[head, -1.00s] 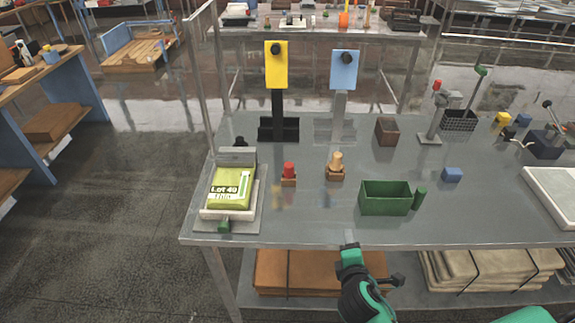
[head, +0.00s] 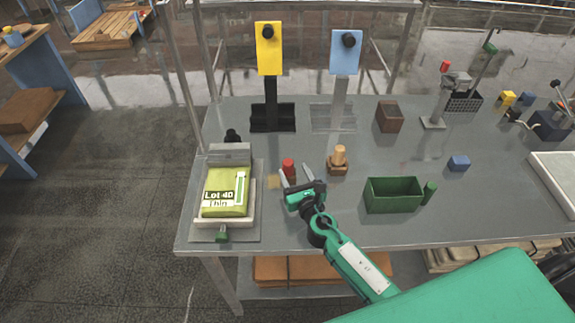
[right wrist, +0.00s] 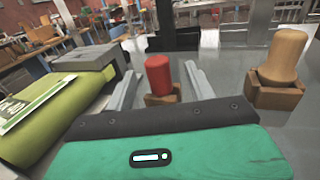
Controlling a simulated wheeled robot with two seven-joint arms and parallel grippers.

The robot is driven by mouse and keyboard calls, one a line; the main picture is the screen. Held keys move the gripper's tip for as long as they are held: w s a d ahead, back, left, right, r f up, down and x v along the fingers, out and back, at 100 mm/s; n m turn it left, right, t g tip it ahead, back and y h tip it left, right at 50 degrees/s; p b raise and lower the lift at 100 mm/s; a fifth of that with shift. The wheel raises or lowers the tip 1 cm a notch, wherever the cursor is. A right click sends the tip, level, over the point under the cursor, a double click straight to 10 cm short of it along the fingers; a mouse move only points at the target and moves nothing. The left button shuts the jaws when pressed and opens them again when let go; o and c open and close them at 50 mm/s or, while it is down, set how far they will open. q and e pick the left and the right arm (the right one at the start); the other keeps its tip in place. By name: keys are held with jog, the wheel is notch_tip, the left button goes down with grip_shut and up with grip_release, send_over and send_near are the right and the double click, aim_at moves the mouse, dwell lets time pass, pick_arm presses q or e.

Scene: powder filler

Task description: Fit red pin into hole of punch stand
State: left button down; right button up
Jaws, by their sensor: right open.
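The red pin (head: 288,166) stands upright in a small wooden block, which shows in the right wrist view (right wrist: 160,99). My right gripper (head: 296,174) is open and empty, low over the table. In the right wrist view its two fingers (right wrist: 160,70) lie to either side of the red pin (right wrist: 158,75), apart from it. I cannot tell whether the pin is fully between the fingertips or just beyond them. A grey stand with a red top (head: 456,80), seemingly the punch stand, is at the back right; its hole cannot be made out. My left gripper is not in view.
A tan peg (head: 339,157) in a wooden block stands right of the pin. A green bin (head: 393,195) is further right. A scale with a green pouch (head: 226,190) is at left. Yellow (head: 269,48) and blue (head: 345,52) panels on posts stand behind. Table between is clear.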

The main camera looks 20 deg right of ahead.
aim_at(286, 160)
jog(key=shift+w+r, duration=0.1)
jog(key=shift+w, duration=0.75)
jog(key=shift+w+a+r, duration=0.1)
jog(key=shift+w, duration=0.25)
jog(key=w, duration=0.4)
jog(key=shift+w+a+p, duration=0.15)
jog(key=shift+a+p, duration=0.1)
jog(key=shift+p, duration=0.15)
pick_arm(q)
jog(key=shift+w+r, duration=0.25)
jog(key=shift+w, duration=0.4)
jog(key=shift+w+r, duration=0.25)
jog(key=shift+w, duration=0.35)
pick_arm(e)
jog(key=c, duration=0.9)
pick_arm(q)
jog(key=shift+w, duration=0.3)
pick_arm(e)
jog(key=shift+c, duration=0.8)
